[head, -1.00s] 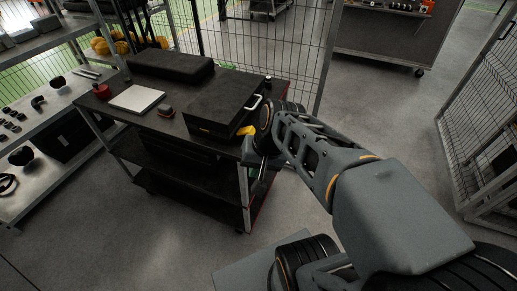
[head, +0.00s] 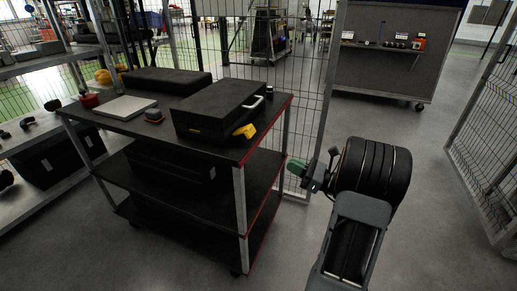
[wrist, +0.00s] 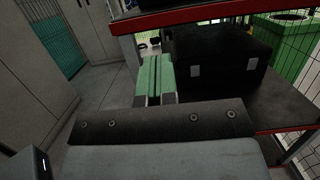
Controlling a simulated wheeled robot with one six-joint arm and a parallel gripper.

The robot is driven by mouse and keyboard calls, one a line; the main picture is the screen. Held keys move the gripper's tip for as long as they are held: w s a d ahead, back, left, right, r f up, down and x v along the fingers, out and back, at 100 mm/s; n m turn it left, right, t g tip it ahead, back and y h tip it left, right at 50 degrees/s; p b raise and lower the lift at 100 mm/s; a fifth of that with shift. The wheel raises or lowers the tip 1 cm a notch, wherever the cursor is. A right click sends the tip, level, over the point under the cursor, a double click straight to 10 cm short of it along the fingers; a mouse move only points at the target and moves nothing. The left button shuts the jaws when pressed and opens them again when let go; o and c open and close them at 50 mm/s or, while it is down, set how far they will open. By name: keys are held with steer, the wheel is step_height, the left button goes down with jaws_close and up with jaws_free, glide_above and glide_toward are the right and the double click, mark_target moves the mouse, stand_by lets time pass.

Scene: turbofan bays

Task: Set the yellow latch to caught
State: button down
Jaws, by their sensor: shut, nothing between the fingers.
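The yellow latch (head: 245,131) sits at the right end of the front of a black case (head: 215,106) with a pale handle, on the top shelf of a dark cart. It is small, and I cannot read its exact setting. My gripper (head: 295,168) is right of the cart, below the top shelf's level and apart from the latch. Its green fingers are together and empty; they also show in the wrist view (wrist: 155,78), where the latch is not visible.
The cart (head: 160,131) has red-edged shelves. A white pad (head: 125,107), a red item (head: 89,100) and a long black case (head: 167,80) share its top. A mesh fence (head: 300,100) stands behind. The floor (head: 440,240) at right is clear.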

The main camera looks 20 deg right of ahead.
mark_target(251, 137)
steer(key=shift+a, duration=0.1)
steer(key=x, duration=1)
steer(key=shift+a, duration=0.1)
steer(key=shift+w+a+r, duration=0.2)
steer(key=shift+w+r, duration=0.05)
steer(key=shift+r, duration=0.3)
steer(key=shift+w+a+r, duration=0.2)
steer(key=shift+w+r, duration=0.05)
steer(key=shift+r, duration=0.35)
steer(key=shift+w+a+r, duration=0.2)
steer(key=shift+w+r, duration=0.05)
steer(key=shift+r, duration=0.3)
steer(key=shift+a, duration=0.1)
steer(key=shift+r, duration=0.1)
steer(key=shift+r+g+p, duration=0.3)
steer(key=shift+p, duration=0.55)
steer(key=shift+r+g+h+p, duration=0.25)
steer(key=shift+g+h+p, duration=0.15)
steer(key=shift+p, duration=0.45)
